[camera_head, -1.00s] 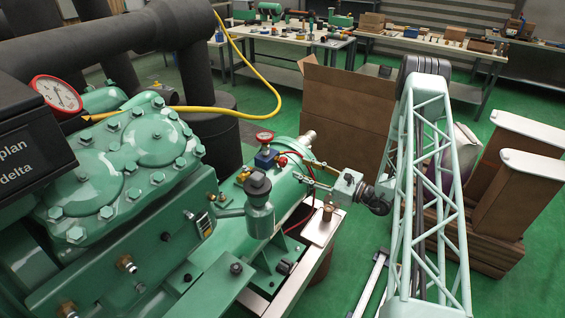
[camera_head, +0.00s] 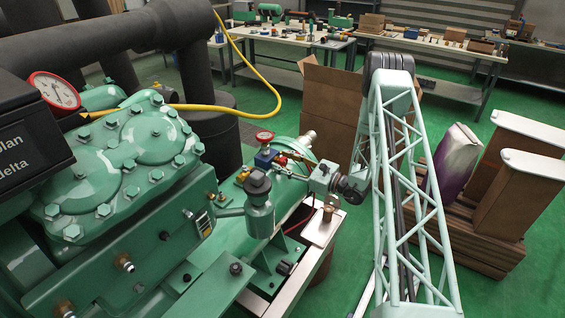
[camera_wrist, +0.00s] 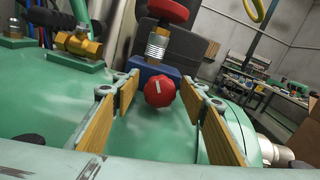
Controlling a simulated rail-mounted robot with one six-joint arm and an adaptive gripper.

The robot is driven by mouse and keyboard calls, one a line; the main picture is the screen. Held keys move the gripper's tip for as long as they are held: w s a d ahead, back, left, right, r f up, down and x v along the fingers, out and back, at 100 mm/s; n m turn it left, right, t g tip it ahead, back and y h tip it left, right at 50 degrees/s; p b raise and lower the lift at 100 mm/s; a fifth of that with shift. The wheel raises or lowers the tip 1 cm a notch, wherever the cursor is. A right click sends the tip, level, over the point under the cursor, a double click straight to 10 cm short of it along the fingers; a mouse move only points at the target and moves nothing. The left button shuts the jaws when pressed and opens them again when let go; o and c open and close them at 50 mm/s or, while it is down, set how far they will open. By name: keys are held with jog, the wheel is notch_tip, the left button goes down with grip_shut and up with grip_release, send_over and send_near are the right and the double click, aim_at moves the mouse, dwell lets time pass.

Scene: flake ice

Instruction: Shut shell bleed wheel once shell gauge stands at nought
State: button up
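A small red-rimmed gauge (camera_head: 264,136) stands on a blue valve block (camera_head: 264,158) on the green shell. Its reading is too small to make out. A red wheel (camera_head: 282,161) sits on the block's side. In the wrist view the red wheel (camera_wrist: 159,93) faces me with a white mark, in front of the blue block (camera_wrist: 150,71); only the red underside of the gauge (camera_wrist: 168,9) shows above. My gripper (camera_wrist: 161,90) is open, its yellow-padded fingers on either side of the wheel with gaps visible. My gripper (camera_head: 298,166) also shows beside the wheel in the head view.
A larger red-rimmed gauge (camera_head: 55,90) stands at the left near a dark display (camera_head: 30,140). A brass valve (camera_wrist: 78,43) is left of the wheel in the wrist view. A green cylinder pot (camera_head: 259,212) stands near my gripper. Cardboard box (camera_head: 333,105) stands behind.

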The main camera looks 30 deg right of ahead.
jog(key=shift+w, duration=0.2)
jog(key=c, duration=0.9)
jog(key=shift+m, duration=0.3)
jog(key=shift+w+d+m+p, duration=0.1)
jog(key=shift+m+p, duration=0.3)
jog(key=shift+m, duration=2.1)
jog(key=o, duration=0.9)
